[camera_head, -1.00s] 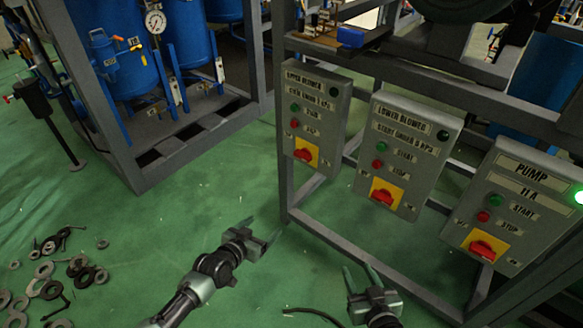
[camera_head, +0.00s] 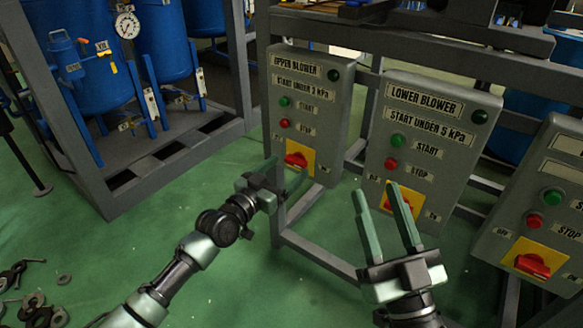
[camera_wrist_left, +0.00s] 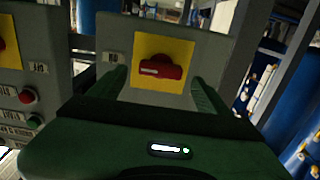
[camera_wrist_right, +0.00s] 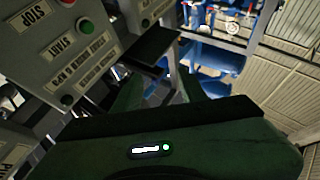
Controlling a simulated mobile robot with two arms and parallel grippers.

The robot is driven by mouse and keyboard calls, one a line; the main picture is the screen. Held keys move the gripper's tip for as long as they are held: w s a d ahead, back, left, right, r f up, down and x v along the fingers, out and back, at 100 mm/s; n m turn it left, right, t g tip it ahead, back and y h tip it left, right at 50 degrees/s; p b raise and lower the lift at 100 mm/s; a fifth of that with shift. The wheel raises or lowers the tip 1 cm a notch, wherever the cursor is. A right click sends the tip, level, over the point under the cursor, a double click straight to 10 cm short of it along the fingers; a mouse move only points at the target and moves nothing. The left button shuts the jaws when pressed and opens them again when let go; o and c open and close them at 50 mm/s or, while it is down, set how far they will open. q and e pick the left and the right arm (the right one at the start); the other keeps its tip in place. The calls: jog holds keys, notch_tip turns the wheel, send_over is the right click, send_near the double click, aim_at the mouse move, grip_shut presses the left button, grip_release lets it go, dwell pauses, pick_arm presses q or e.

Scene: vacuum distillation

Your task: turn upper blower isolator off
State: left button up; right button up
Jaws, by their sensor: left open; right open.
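The upper blower box (camera_head: 308,112) is a grey panel with a green start button (camera_head: 285,101), a red stop button (camera_head: 284,123) and a red rotary isolator (camera_head: 297,159) on a yellow plate. My left gripper (camera_head: 287,172) is open and empty in front of this isolator. In the left wrist view the red isolator handle (camera_wrist_left: 161,67) lies between the two fingers, its bar roughly horizontal; I cannot tell whether they touch it. My right gripper (camera_head: 383,204) is open and empty in front of the lower blower box (camera_head: 428,140), partly hiding its isolator (camera_head: 401,203).
A pump box (camera_head: 541,205) with another red isolator stands at the right. A grey frame (camera_head: 320,262) carries the boxes. Blue tanks (camera_head: 80,60) stand at the back left.

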aim_at(293, 163)
pick_arm(q)
jog(key=shift+b+x, duration=0.4)
jog(key=shift+x, duration=1.15)
pick_arm(e)
jog(key=shift+s+d+r+t+y, duration=0.1)
jog(key=shift+s+r+t+y, duration=0.2)
jog(key=shift+s+r+t, duration=0.55)
jog(key=shift+s+d+r+t+y, duration=0.1)
jog(key=shift+s+r+t+y, duration=0.2)
jog(key=shift+s+r+t, duration=0.5)
jog(key=shift+r+g, duration=0.25)
jog(key=shift+r, duration=0.05)
pick_arm(q)
jog(key=c, duration=1.4)
